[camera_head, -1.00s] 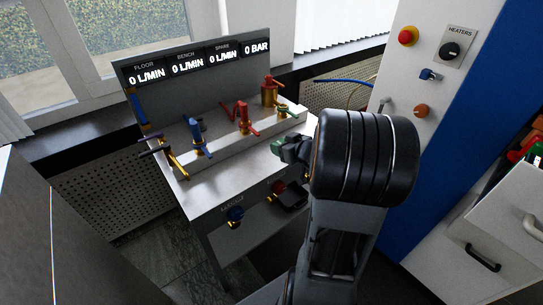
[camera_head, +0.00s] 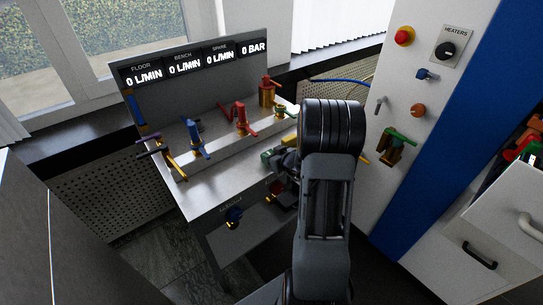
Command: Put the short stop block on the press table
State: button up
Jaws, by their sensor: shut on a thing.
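My gripper (camera_head: 283,160) shows only in part as dark pieces to the left of my forearm, above the right end of the metal bench. It is shut on a small dull green piece (camera_head: 268,157), which looks like the short stop block, though its shape is largely hidden. I cannot tell from this view whether the piece touches the bench. I cannot make out a press table; my arm covers the area behind it.
The bench (camera_head: 205,187) carries blue (camera_head: 195,138), red (camera_head: 241,119) and gold valves, with a gauge panel (camera_head: 195,65) behind. At right stand a white and blue cabinet with a green-handled valve (camera_head: 397,145) and an open drawer (camera_head: 508,205).

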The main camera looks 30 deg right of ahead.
jog(key=shift+f+b, duration=0.15)
jog(key=shift+b, duration=0.2)
jog(key=o, duration=0.7)
jog(key=shift+o, duration=0.2)
